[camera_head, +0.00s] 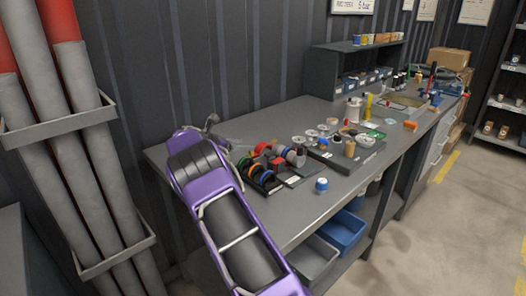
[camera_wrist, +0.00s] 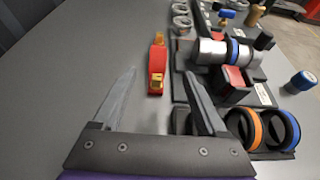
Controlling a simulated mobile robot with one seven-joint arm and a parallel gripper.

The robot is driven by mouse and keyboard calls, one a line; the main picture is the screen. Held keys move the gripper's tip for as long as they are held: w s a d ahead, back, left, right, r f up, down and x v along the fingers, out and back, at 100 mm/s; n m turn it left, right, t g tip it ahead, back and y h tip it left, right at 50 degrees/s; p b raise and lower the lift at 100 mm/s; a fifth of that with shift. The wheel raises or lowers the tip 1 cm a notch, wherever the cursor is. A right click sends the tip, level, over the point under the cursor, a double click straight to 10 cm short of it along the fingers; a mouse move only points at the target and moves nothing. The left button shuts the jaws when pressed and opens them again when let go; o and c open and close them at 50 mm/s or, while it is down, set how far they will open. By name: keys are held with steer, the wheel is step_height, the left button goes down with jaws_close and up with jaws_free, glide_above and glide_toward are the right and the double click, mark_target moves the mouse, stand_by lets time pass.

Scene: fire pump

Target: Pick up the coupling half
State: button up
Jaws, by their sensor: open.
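My gripper (camera_wrist: 159,74) is open and empty above the grey bench top. A red piece with brass-coloured ends (camera_wrist: 156,66) shows between the fingertips, apart from them. Silver cylindrical coupling parts (camera_wrist: 210,52) with a blue ring lie across a dark holder right of the right finger; they also show in the head view (camera_head: 296,156). I cannot tell for certain which piece is the coupling half. The right finger hides part of the holder's near end. In the head view my purple arm reaches over the bench's left end.
Orange and blue rings (camera_wrist: 282,128) stand in the dark holder. A blue-and-white small container (camera_head: 321,185) stands near the front edge. Flat discs and small parts lie further along the bench (camera_head: 262,125). Bare bench top lies left of the gripper in the wrist view.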

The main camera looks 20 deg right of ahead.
mark_target(263, 143)
steer(key=x, duration=0.9)
steer(key=shift+w+d+r+b, duration=0.2)
steer(key=shift+w+b, duration=0.05)
steer(key=shift+b, duration=0.05)
jaws_close()
